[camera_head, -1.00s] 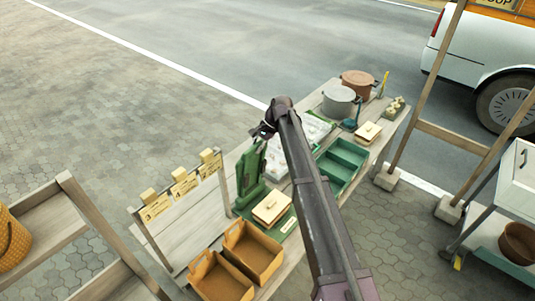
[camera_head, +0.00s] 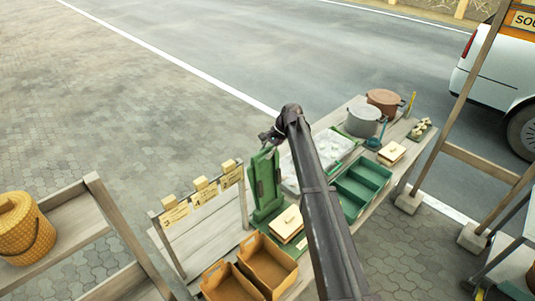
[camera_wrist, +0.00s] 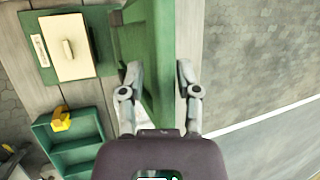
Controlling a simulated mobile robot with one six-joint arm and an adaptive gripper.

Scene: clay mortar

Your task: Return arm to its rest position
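My arm (camera_head: 318,190) reaches out over the wooden stall table (camera_head: 205,240). My gripper (camera_head: 268,140) is at its far end, close to the top of a green upright stand (camera_head: 265,180). The fingers are small and partly unclear in the head view. In the wrist view my gripper (camera_wrist: 158,70) has its two fingers spread apart. The green stand (camera_wrist: 152,45) shows between and beyond them. I see nothing clearly gripped, and I cannot tell whether a finger touches the stand.
A lidded cream box (camera_head: 287,224), brown bins (camera_head: 267,264), a green divided tray (camera_head: 362,186), a grey pot (camera_head: 363,120) and a brown pot (camera_head: 384,101) stand on the table. A wicker basket (camera_head: 22,230) is at left.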

